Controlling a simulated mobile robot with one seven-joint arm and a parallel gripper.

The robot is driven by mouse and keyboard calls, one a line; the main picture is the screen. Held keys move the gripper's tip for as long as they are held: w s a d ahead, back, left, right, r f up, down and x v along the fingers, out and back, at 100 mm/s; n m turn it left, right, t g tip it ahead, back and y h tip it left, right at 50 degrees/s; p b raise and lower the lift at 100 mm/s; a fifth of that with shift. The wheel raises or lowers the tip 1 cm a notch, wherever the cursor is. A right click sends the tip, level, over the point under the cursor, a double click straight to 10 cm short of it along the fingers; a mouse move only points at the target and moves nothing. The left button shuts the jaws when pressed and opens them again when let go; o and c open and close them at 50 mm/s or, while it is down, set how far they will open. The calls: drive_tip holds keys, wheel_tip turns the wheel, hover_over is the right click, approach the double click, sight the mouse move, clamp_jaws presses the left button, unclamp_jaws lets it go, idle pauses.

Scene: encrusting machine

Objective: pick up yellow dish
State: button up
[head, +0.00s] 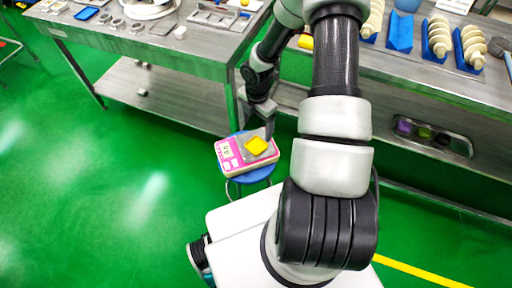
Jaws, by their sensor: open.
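The yellow dish (257,146) is a small, rounded-square shallow piece. It lies on the grey plate of a pink-and-white scale (229,160), which rests on a round blue stool (254,175). My gripper (257,124) points down just above and behind the dish, open, with one finger close to the dish's upper right edge. I cannot tell whether that finger touches the dish. Nothing shows between the fingers. My arm hides the area to the right of the scale.
A steel table (190,52) with small trays and metal parts stands behind left. A steel counter (450,82) at right holds blue racks of pale rolled pieces (440,38). Another yellow piece (305,42) sits near my arm. Green floor is clear at left.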

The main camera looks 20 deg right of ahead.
hover_over(256, 146)
wheel_tip(256, 146, down, 5)
drive_tip(key=shift+d+r+b, duration=0.1)
drive_tip(key=shift+d+b, duration=0.05)
drive_tip(key=shift+b, duration=0.25)
wheel_tip(256, 146, down, 5)
drive_tip(key=shift+f+b, duration=0.1)
drive_tip(key=shift+b, duration=0.65)
drive_tip(key=shift+s, duration=0.1)
drive_tip(key=c, duration=1.1)
drive_tip(key=shift+r+p, duration=1.3)
drive_tip(key=shift+r, duration=3.75)
